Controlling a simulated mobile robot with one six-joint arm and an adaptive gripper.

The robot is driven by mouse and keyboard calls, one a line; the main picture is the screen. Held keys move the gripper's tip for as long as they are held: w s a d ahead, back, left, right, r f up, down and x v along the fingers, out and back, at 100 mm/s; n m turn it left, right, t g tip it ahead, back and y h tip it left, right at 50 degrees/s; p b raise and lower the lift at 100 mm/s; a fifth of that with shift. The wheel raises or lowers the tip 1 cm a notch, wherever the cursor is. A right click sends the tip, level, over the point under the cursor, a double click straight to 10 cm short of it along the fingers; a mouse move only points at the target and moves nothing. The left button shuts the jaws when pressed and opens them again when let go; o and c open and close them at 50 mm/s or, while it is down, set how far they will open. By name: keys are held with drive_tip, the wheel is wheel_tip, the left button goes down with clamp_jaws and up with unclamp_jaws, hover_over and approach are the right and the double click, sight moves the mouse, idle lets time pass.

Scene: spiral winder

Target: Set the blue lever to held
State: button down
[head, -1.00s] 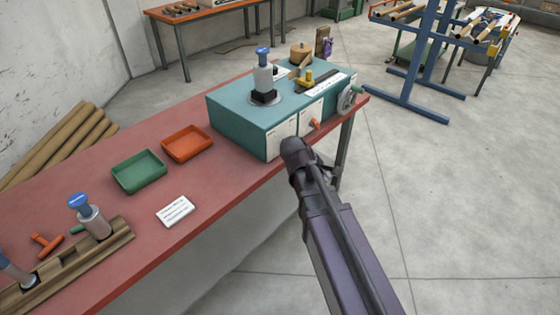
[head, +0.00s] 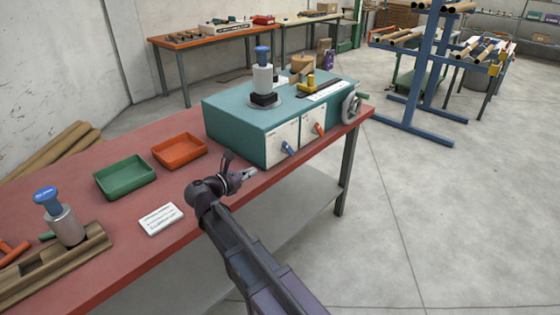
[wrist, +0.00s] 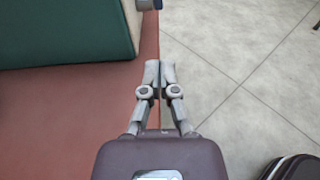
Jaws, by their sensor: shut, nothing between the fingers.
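The blue lever (head: 288,149) is on the white front panel of the teal machine box (head: 232,125) in the head view. Its handle slants down and to the right. My gripper (head: 252,173) is in front of the box, left of and a little below the lever in the picture, and apart from it. In the wrist view my gripper (wrist: 159,66) is shut with nothing between the fingers, over the bench edge. The teal box (wrist: 70,30) fills the upper left there. A small bluish and pale part at the top edge is cut off; I cannot tell what it is.
An orange lever (head: 318,128) sits right of the blue one, and a handwheel (head: 351,107) is at the box's right end. Green (head: 125,178) and orange (head: 180,151) trays and a white label card (head: 160,219) lie on the red bench.

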drive_tip(key=shift+a, duration=0.15)
idle(0.3)
drive_tip(key=b, duration=0.2)
approach(286, 150)
drive_tip(key=w+d+f, duration=0.2)
drive_tip(key=w+f, duration=0.1)
drive_tip(key=f, duration=0.1)
drive_tip(key=shift+w+d+r+p, duration=0.45)
drive_tip(key=shift+w+r+p, duration=0.3)
drive_tip(key=shift+p, duration=0.2)
drive_tip(key=shift+w+d+r+p, duration=0.35)
drive_tip(key=shift+w+d+r, duration=0.05)
drive_tip(key=shift+w, duration=0.05)
drive_tip(key=shift+d, duration=0.1)
drive_tip(key=shift+d, duration=0.15)
drive_tip(key=shift+r, duration=0.1)
